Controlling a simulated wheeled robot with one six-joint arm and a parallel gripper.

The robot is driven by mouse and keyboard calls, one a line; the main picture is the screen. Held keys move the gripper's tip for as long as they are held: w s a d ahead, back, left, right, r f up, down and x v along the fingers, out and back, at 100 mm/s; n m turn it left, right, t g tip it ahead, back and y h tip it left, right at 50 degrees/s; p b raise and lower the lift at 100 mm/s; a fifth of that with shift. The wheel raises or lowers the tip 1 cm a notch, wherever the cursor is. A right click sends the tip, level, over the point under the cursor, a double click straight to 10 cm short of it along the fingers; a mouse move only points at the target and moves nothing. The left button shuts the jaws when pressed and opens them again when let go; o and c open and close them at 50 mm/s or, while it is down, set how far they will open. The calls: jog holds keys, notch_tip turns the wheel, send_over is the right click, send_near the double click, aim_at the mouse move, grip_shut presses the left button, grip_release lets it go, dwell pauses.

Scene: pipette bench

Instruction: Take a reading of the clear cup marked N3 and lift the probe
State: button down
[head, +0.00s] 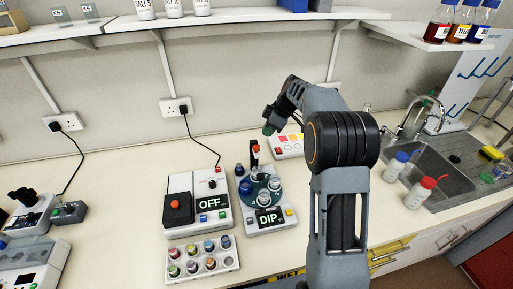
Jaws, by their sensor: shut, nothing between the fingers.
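The probe machine (282,222) stands on the bench with its display reading DIP. It has a blue round turntable (262,198) carrying small cups, and an upright dark post with an orange-red top (255,148) behind them. I cannot read any cup marking, so I cannot tell which cup is N3. Whether the probe tip sits in a cup is too small to tell. My gripper (268,130) is shut and empty, above and behind the machine, apart from it.
A white rack of coloured vials (203,265) lies in front. A panel with coloured patches (288,146) is behind my arm. White bottles (395,167) and a sink (437,170) are at right.

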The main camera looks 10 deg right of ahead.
aim_at(257, 146)
jog(key=shift+b+x, duration=1.1)
jog(key=shift+x, duration=2.25)
jog(key=shift+f, duration=0.1)
jog(key=d+f+b, duration=0.1)
jog(key=b, duration=0.1)
jog(key=s+d+f+b, duration=0.1)
jog(key=f+b, duration=0.1)
jog(key=b, duration=0.1)
jog(key=shift+s+d, duration=0.1)
jog(key=shift+d, duration=0.25)
jog(key=b+v, duration=0.1)
jog(key=v, duration=1.2)
jog(key=shift+d+r, duration=0.2)
jog(key=shift+r, duration=0.1)
